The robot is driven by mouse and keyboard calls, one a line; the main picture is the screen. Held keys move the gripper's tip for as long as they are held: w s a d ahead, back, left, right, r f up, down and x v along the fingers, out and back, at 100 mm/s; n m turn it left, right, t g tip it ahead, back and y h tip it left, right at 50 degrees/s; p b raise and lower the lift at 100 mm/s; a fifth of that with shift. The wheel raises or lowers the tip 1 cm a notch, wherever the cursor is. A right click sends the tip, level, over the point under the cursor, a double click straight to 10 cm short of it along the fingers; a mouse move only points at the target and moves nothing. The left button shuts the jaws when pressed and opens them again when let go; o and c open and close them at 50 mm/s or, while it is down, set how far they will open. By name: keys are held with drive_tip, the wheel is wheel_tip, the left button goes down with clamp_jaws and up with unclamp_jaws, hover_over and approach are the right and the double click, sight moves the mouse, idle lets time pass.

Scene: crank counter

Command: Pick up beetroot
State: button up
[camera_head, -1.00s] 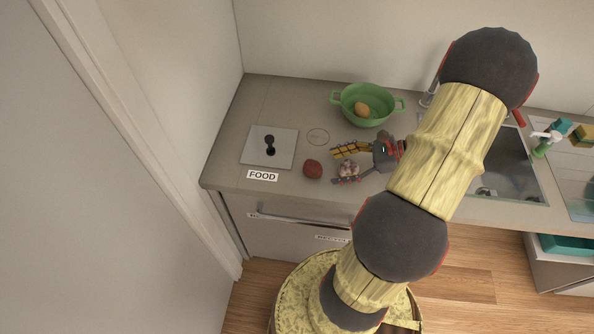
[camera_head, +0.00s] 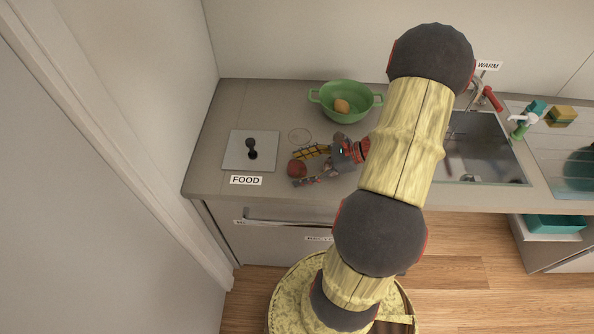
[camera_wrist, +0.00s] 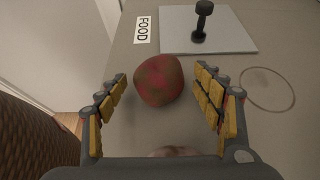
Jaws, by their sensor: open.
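The beetroot, a round dark red lump (camera_head: 296,168), lies on the counter near its front edge, right of the FOOD label. In the wrist view the beetroot (camera_wrist: 159,80) is between the tips of my two yellow-padded fingers, a little nearer the left one, with visible gaps on both sides. My gripper (camera_head: 300,169) is open and low over the counter, pointing left. It also shows in the wrist view (camera_wrist: 161,74). Whether the beetroot rests fully on the counter under the fingers is not hidden; nothing grips it.
A pale lump (camera_wrist: 175,151) shows under my palm, mostly hidden. A green colander (camera_head: 345,112) holding an orange-yellow item stands behind. A sink (camera_head: 483,150) is at right.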

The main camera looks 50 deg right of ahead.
drive_tip(key=shift+c, duration=0.5)
drive_tip(key=c, duration=1.1)
drive_tip(key=shift+c, duration=0.3)
